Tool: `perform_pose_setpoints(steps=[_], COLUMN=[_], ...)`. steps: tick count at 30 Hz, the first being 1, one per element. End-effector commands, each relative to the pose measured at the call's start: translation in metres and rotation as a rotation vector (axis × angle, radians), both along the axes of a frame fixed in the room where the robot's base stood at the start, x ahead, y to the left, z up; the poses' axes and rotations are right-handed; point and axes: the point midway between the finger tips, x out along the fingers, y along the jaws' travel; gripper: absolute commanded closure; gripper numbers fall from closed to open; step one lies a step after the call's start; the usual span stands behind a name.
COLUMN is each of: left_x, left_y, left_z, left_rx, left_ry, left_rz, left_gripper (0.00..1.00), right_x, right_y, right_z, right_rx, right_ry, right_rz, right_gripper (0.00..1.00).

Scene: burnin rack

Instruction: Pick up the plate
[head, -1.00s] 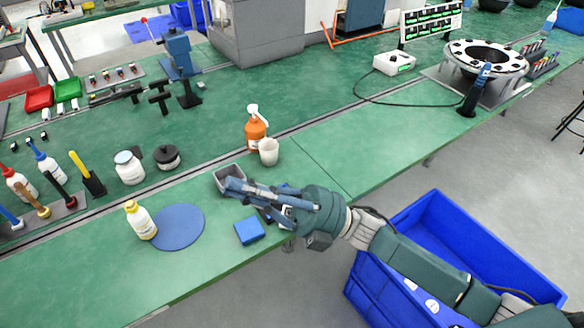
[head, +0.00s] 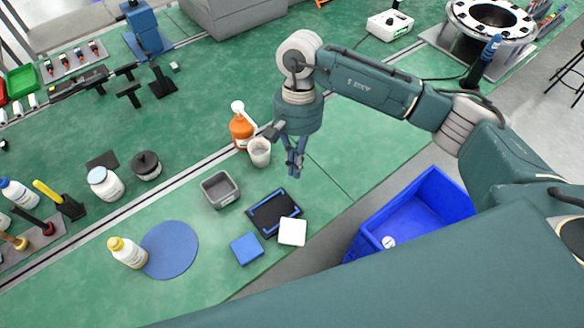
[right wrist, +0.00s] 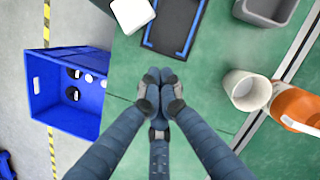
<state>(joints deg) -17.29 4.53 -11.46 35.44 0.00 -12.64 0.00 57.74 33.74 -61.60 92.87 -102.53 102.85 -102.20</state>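The likeliest plate is a flat, round blue disc (head: 170,249) lying on the green bench at the lower left in the head view; I cannot tell if it is a plate or a mat. It is not in the right wrist view. My right gripper (head: 294,170) hangs over the bench, to the right of the disc and well apart from it. In the right wrist view its fingers (right wrist: 160,82) come together at the tips with nothing between them. My left gripper is not in view.
A yellow-capped bottle (head: 127,252) stands at the disc's left edge. A blue block (head: 246,249), black-and-blue flat piece (head: 268,216), white square (head: 292,231) and grey bin (head: 220,190) lie to its right. A white cup (head: 259,152) and orange bottle (head: 241,132) stand near my gripper.

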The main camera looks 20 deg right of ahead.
Motion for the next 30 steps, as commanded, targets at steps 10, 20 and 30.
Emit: perform_pose_setpoints(steps=[10, 20, 30], left_x=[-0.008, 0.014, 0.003], left_y=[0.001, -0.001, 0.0], left_z=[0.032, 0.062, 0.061], left_rx=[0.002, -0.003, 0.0], left_ry=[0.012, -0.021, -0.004], left_rz=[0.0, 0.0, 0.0], left_gripper=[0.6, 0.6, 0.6], right_x=[-0.019, -0.051, -0.054], right_y=[0.009, 0.024, 0.026], right_z=[-0.069, -0.075, -0.078], right_rx=[0.002, 0.005, 0.004], right_ry=[0.008, 0.001, 0.0], right_rz=[-0.004, -0.002, -0.003], right_gripper=[1.0, 1.0, 1.0])
